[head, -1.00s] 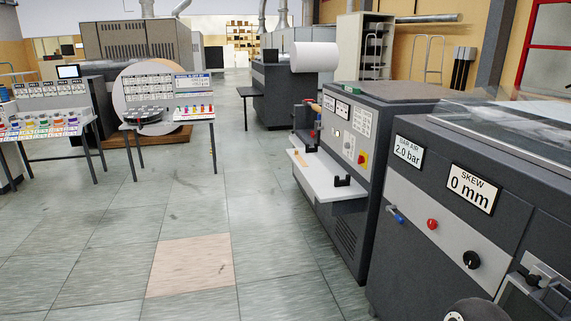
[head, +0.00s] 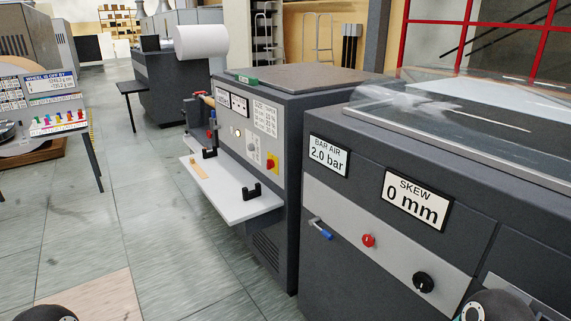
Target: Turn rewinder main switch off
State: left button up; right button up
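A red rotary switch on a yellow plate (head: 271,163) sits on the front of a dark grey machine (head: 292,140) in the middle of the head view. Its handle is too small for me to tell its position. No visible label names the rewinder. Further back, another dark machine (head: 170,87) carries a white roll (head: 202,41). Dark rounded parts of my own arms show at the bottom edge, left and right. Neither gripper's fingers are in view, and nothing touches the switch.
A white shelf (head: 235,208) with black holders juts out below the switch panel. The nearer machine at right has a red button (head: 368,240), a black knob (head: 423,282) and a blue-handled lever (head: 322,230). The tiled floor (head: 150,220) left of the machines is clear.

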aim_at(270, 163)
jog(key=u, duration=0.15)
jog(key=k, duration=0.85)
jog(key=z, duration=0.2)
jog(key=i, duration=0.9)
jog(key=u, duration=0.1)
jog(key=k, duration=0.65)
jog(key=u, duration=0.45)
jog(key=i, duration=0.85)
jog(key=u, duration=0.75)
jog(key=i, duration=1.3)
jog(key=z, duration=0.3)
